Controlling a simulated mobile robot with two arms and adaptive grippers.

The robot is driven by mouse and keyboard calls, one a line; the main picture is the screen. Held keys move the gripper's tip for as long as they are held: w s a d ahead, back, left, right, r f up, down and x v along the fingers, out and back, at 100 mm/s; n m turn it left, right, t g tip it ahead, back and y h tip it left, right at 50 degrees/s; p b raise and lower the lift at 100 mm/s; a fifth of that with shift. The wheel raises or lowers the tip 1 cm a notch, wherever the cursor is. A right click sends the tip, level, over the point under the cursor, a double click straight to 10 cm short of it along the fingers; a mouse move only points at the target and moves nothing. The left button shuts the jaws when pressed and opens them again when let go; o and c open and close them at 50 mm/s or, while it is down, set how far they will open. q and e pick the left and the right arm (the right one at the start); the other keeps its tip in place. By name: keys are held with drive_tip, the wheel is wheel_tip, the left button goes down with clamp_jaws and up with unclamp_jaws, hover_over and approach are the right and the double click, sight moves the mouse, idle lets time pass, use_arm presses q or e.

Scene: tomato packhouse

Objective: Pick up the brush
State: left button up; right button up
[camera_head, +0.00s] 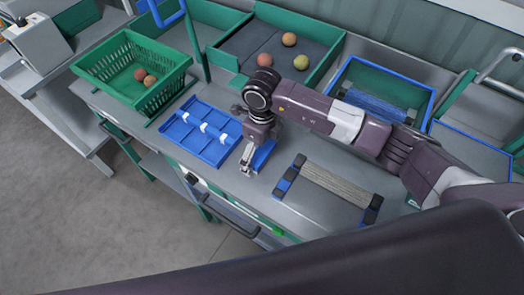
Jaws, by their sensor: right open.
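My right arm comes in from the right, and its gripper (247,165) points down over the front part of the grey worktop. The gripper is open, and nothing shows held in it. A small blue piece (265,154) lies right beside and partly behind the gripper. It may be the brush, but the gripper hides much of it and I cannot tell whether they touch. My left gripper is not in view.
A blue tray (188,147) with white clips lies left of the gripper. A green crate (128,62) and a green-walled bin (326,66) hold tomatoes. A ribbed beige piece with blue-black ends (338,182) lies right; a blue-rimmed bin (430,108) stands behind. Worktop (256,190) is bare in front.

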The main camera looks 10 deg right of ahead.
sight(262, 151)
drive_tip(key=c, duration=1.3)
drive_tip(key=shift+o, duration=0.2)
drive_tip(key=shift+r, duration=0.1)
drive_tip(key=shift+r+b, duration=0.3)
drive_tip(key=shift+r, duration=0.3)
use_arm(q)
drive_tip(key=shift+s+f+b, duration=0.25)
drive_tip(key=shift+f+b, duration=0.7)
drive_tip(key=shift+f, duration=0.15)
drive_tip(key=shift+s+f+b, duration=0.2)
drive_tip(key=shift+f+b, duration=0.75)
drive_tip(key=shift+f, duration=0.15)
use_arm(e)
wheel_tip(262, 151, up, 19)
drive_tip(key=shift+f, duration=0.2)
